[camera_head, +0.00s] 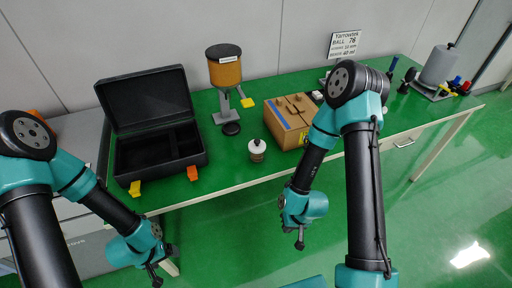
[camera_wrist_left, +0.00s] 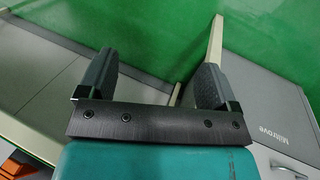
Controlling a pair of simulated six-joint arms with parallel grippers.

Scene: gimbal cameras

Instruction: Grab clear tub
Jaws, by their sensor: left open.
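No plainly clear tub can be made out. The closest match is a small jar (camera_head: 257,150) with a white lid and brownish contents, upright near the front edge of the green table. My left gripper (camera_head: 158,273) is below and in front of the table, well apart from the jar. In the left wrist view its fingers (camera_wrist_left: 157,70) are spread with nothing between them. My right gripper (camera_head: 299,238) hangs in front of the table edge, to the right of and below the jar; its jaws are too small to read.
An open black case (camera_head: 158,150) stands left on the green table (camera_head: 228,172). Behind the jar are an amber hopper on a stand (camera_head: 225,72) and a tan box (camera_head: 289,120). A grey cylinder device (camera_head: 440,66) stands far right.

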